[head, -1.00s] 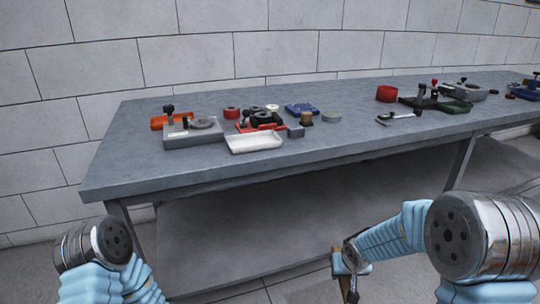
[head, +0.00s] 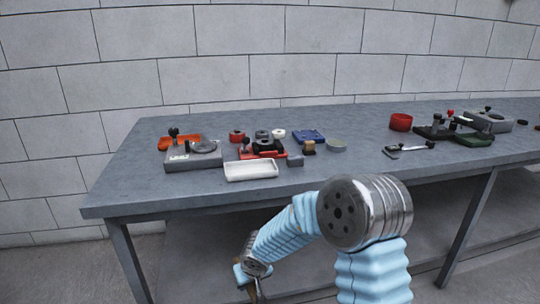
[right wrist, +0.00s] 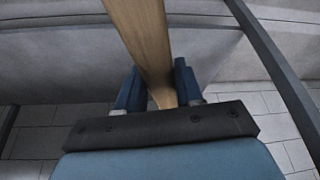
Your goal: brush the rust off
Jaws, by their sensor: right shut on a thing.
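My right gripper (right wrist: 158,90) is shut on a wooden handle (right wrist: 143,35), which runs up out of the top of the right wrist view. Its far end is out of that view, so I cannot tell whether bristles are on it. In the head view my right gripper (head: 247,277) hangs low in front of the table, below its top, with the brown handle (head: 255,293) partly cut off by the bottom edge. My left gripper is not in view. No rust can be made out at this distance on the parts on the table.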

